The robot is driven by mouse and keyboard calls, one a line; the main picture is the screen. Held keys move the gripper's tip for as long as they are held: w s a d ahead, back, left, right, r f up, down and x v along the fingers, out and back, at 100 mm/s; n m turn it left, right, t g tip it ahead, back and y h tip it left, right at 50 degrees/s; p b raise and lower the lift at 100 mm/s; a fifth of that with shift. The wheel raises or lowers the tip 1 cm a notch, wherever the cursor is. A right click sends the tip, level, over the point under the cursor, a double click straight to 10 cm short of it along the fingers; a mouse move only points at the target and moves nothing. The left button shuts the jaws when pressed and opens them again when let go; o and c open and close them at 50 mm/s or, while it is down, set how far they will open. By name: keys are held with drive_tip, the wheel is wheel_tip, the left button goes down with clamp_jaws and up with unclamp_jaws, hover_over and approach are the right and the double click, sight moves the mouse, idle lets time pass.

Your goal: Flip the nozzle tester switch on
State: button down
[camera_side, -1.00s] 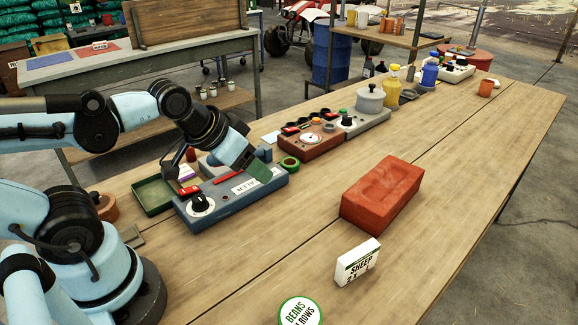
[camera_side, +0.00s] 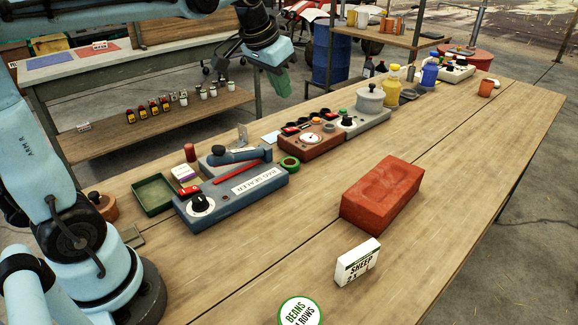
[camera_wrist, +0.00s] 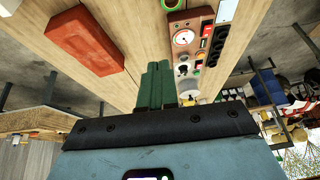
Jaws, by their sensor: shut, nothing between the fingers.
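A red-brown box (camera_side: 313,150) with a round white gauge (camera_side: 309,139) stands at mid-table; it looks like the nozzle tester, but I cannot read its label. In the wrist view the box (camera_wrist: 196,20) is at the top, right of centre, with a row of black switch-like parts (camera_wrist: 219,42) along its side. Which way any switch is set is too small to tell. My gripper (camera_side: 283,88) is shut and empty, raised in the air behind the tester and apart from it. Its green fingers (camera_wrist: 157,66) lie together in the wrist view.
A blue bag sealer (camera_side: 235,193) with a raised lever lies left of the tester. A grey unit (camera_side: 362,124) with a knob and pot adjoins its right. A red brick (camera_side: 382,193) and a sheep box (camera_side: 357,262) stand nearer. The front right tabletop is clear.

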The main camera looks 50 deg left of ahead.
drive_tip(key=w+a+f+g, duration=0.2)
drive_tip(key=w+a+f, duration=0.1)
drive_tip(key=w+a, duration=0.8)
drive_tip(key=shift+w+a+g, duration=0.3)
drive_tip(key=shift+a, duration=0.9)
drive_tip(key=shift+f, duration=0.15)
hover_over(289, 129)
drive_tip(key=f, duration=1.2)
drive_tip(key=shift+s+f, duration=0.35)
drive_tip(key=shift+f, duration=0.5)
